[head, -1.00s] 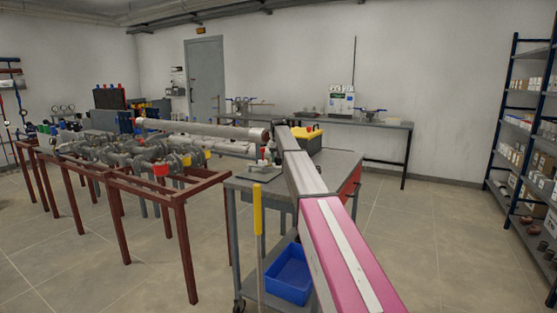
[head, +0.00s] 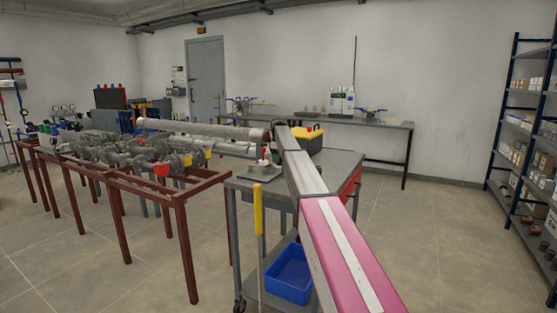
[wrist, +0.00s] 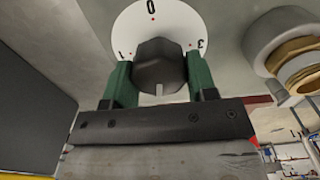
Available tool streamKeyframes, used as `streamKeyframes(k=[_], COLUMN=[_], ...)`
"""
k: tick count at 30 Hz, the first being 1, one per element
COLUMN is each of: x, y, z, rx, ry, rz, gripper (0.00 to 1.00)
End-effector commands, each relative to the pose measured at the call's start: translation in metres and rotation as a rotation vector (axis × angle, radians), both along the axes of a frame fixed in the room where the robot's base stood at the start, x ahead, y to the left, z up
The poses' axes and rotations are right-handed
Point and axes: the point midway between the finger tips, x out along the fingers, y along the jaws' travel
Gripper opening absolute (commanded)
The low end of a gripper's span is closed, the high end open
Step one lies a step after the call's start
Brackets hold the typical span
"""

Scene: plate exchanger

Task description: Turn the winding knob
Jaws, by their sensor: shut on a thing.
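In the wrist view, the dark winding knob (wrist: 160,66) sits on a round white dial (wrist: 178,18) marked with 0, 1 and 3 and red dots. A light pointer mark on the knob faces down in the picture, toward my gripper's palm. My gripper (wrist: 158,78) has its two green fingers on either side of the knob and is shut on it. In the head view my arm reaches forward over the cart, and the knob and gripper cannot be made out there.
A grey cart (head: 235,188) with a yellow-lidded toolbox (head: 308,140) and a blue bin (head: 288,275) stands under my arm. A red frame (head: 150,185) with pipes is at left, shelves (head: 520,120) at right. A round fitting (wrist: 285,45) protrudes beside the dial.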

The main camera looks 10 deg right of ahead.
Motion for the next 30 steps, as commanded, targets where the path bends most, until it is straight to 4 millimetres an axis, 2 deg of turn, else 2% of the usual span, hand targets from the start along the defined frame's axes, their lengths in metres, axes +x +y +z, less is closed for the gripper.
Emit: streamKeyframes(k=[12,27,28,30], x=[0.0003,0.0003,0.0003,0.0003], y=[0.0005,0.0005,0.0005,0.0004], z=[0.0011,0.0011,0.0011,0.0010], rx=[0.001,0.001,0.001,0.001], ry=[-0.002,-0.002,-0.002,-0.002], rz=[0.166,0.182,0.182,0.182], gripper=[0.28,0.28,0.59,0.78])
